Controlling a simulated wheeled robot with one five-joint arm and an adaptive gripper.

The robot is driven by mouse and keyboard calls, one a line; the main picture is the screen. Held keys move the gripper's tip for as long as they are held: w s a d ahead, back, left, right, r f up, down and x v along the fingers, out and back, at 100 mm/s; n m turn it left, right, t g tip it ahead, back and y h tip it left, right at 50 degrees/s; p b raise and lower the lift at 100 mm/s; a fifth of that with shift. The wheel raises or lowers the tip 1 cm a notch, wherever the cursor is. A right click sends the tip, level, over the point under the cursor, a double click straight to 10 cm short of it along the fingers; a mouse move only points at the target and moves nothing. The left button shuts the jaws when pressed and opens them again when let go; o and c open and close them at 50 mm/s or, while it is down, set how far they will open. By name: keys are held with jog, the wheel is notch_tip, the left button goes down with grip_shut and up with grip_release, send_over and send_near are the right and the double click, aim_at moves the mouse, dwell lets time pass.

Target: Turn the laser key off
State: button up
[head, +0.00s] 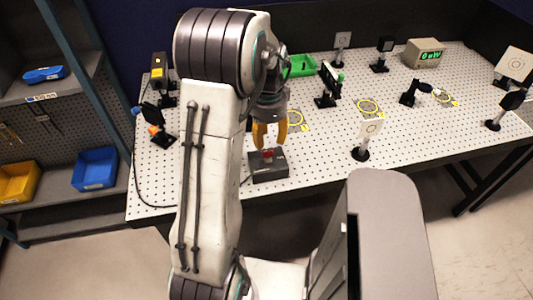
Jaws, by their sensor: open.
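A small dark grey box (268,168) with a red part (267,155) on top sits near the front edge of the white perforated table. The red part may be the laser key; it is too small to tell its turn position. My gripper (269,146) hangs directly above the box with its yellow-orange fingers pointing down. The fingers are open and apart, with nothing visible between them. I cannot tell whether the fingertips touch the red part. A black device with a yellow label (158,68) stands at the table's back left.
Several optics mounts stand on the perforated table (320,150), including a white target (369,130) to the right. A meter reading "0 uW" (424,53) and a green bin (300,66) are at the back. Shelves with a blue bin (94,168) stand left.

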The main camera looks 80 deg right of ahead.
aim_at(268, 152)
jog(key=shift+f+m, duration=0.1)
jog(key=shift+m, duration=0.4)
jog(key=shift+f, duration=0.3)
jog(key=shift+f+p, duration=0.55)
jog(key=shift+f, duration=2.75)
jog(key=shift+c, duration=0.3)
grip_shut()
